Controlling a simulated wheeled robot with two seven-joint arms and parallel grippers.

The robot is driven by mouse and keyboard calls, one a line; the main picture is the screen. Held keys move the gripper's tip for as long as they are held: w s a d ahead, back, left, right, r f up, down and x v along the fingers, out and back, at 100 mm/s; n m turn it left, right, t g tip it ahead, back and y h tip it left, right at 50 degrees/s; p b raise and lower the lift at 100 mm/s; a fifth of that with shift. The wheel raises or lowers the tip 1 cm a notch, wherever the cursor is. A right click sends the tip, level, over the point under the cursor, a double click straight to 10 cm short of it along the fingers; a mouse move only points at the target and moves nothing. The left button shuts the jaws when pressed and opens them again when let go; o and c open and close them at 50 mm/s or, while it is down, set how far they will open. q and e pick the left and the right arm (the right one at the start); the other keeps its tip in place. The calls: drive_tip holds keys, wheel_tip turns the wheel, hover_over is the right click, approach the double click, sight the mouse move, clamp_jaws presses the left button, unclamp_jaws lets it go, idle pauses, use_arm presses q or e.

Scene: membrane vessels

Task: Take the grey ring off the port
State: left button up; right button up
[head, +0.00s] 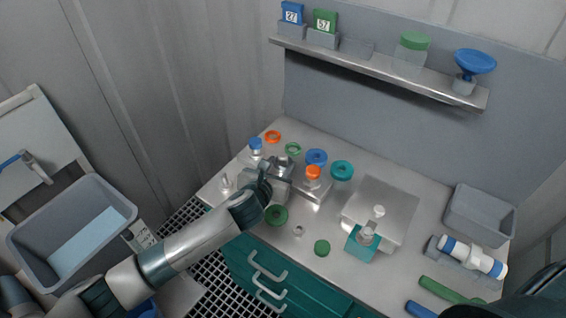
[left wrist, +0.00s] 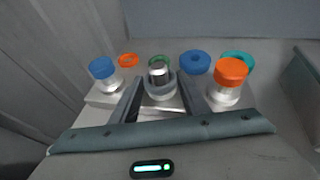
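The port (left wrist: 159,68) is a short metal cylinder on a metal block, between one with a blue cap and one with an orange cap. A grey ring (left wrist: 161,90) sits around its lower part in the left wrist view. In the head view the port (head: 283,163) is partly hidden by my left gripper (head: 268,182). In the left wrist view the two fingers of my left gripper (left wrist: 160,92) stand apart, one on each side of the ring, with what looks like a small gap. My right gripper is not in view.
The blue cap (left wrist: 102,67) and orange cap (left wrist: 231,71) stand close on either side. Loose coloured rings, including a blue ring (head: 316,157) and a teal ring (head: 342,170), lie behind. A raised metal plate (head: 385,200) is to the right. A grey bin (head: 75,235) is at left.

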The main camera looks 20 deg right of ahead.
sight(280, 168)
use_arm(q)
drive_tip(key=shift+c, duration=0.2)
drive_tip(key=shift+r+b, duration=0.3)
drive_tip(key=shift+r, duration=0.5)
wheel_tip(280, 168, up, 2)
drive_tip(key=shift+r+b, duration=0.25)
drive_tip(key=shift+b, duration=0.15)
drive_tip(key=s+d+r+b, duration=0.1)
drive_tip(key=s+d+r, duration=0.1)
drive_tip(key=s, duration=0.3)
drive_tip(key=s+d+r+b, duration=0.1)
drive_tip(key=s+d+r, duration=0.1)
drive_tip(key=s+r, duration=0.3)
drive_tip(key=shift+s+d, duration=0.25)
drive_tip(key=shift+s, duration=0.15)
drive_tip(key=shift+a, duration=0.1)
